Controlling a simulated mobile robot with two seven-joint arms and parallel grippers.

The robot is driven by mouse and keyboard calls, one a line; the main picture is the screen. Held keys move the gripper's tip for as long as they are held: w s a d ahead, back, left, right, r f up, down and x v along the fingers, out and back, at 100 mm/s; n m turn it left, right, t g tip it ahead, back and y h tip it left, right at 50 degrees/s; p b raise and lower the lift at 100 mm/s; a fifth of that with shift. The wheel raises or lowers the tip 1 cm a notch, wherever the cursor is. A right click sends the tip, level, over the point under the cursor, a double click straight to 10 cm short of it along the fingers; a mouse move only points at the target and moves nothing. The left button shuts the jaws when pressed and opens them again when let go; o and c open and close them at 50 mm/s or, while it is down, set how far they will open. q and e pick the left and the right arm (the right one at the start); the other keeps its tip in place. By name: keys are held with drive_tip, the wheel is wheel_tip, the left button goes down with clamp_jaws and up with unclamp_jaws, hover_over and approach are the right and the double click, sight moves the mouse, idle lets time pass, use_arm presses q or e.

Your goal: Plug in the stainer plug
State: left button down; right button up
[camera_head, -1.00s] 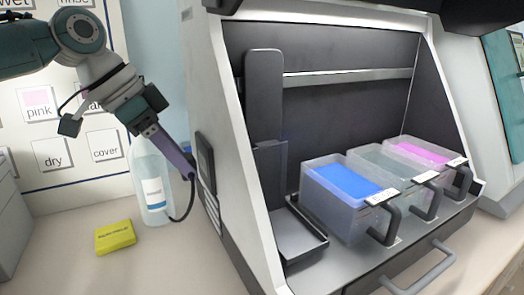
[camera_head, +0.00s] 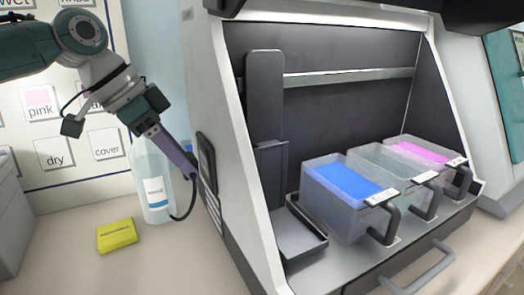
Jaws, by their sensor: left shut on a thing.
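The stainer (camera_head: 232,165) is a large white and grey machine in the middle, with an open dark front. A dark panel (camera_head: 206,160) sits on its left side wall. A black cord (camera_head: 190,207) hangs from the plug and curves down beside the bottle. The jaws mostly hide the plug, and I cannot tell whether it touches the wall. The socket is not clearly visible. My right gripper is not in view.
A clear bottle (camera_head: 154,190) with a white label stands just behind and left of the plug. A yellow box (camera_head: 117,235) lies on the bench. Blue, clear and pink baths (camera_head: 347,188) stand inside the stainer. The bench front left is clear.

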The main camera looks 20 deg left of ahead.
use_arm(q)
drive_tip(key=shift+w+d, duration=0.45)
drive_tip(key=shift+w, duration=0.05)
idle(0.4)
drive_tip(key=shift+c, duration=1.3)
unclamp_jaws()
drive_tip(key=v, duration=1)
